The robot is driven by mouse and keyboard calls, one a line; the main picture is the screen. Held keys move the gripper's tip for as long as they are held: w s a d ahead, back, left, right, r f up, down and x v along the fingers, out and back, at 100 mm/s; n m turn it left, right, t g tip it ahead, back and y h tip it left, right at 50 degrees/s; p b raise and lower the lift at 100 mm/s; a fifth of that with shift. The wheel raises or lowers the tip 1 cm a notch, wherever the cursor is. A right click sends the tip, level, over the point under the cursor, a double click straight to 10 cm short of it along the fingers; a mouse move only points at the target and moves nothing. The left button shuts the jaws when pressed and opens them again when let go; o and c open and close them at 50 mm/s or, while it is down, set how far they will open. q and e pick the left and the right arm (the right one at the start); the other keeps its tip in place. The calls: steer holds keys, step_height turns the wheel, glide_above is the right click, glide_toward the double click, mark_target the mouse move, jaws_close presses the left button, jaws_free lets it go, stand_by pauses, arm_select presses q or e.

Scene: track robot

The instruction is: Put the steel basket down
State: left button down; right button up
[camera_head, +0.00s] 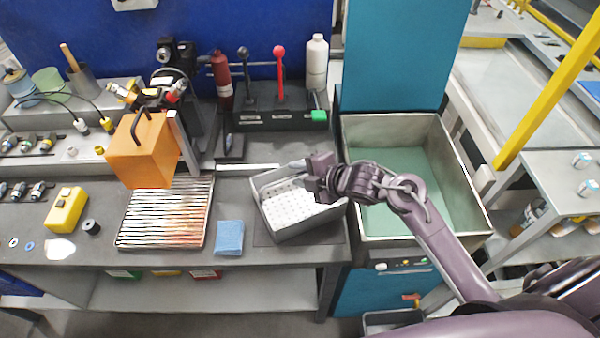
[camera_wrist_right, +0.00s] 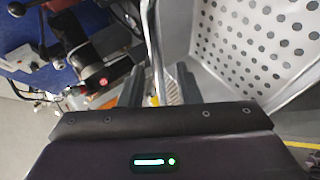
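The steel basket (camera_head: 308,228) is a grey, open-topped box with a white perforated floor. It sits at an angle on a dark mat at the right end of the bench. In the right wrist view its perforated inside (camera_wrist_right: 262,38) fills the upper right. My right gripper (camera_head: 303,168) is at the basket's back right rim. In the wrist view my right gripper (camera_wrist_right: 160,88) has its two dark fingers apart, with a thin steel bar (camera_wrist_right: 152,45) running between them and a gap showing. The bar's join to the basket is unclear. My left gripper is not in view.
A teal-floored sink (camera_head: 410,170) is right of the basket. A blue cloth (camera_head: 229,237) and a tray of rods (camera_head: 165,212) lie to the left, with an orange box (camera_head: 140,155) behind. A lever panel (camera_head: 280,115) and a white bottle (camera_head: 317,62) stand behind.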

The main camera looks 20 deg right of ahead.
steer(key=shift+r, duration=0.2)
steer(key=b+v, duration=0.1)
steer(key=v, duration=1.1)
steer(key=shift+f, duration=0.15)
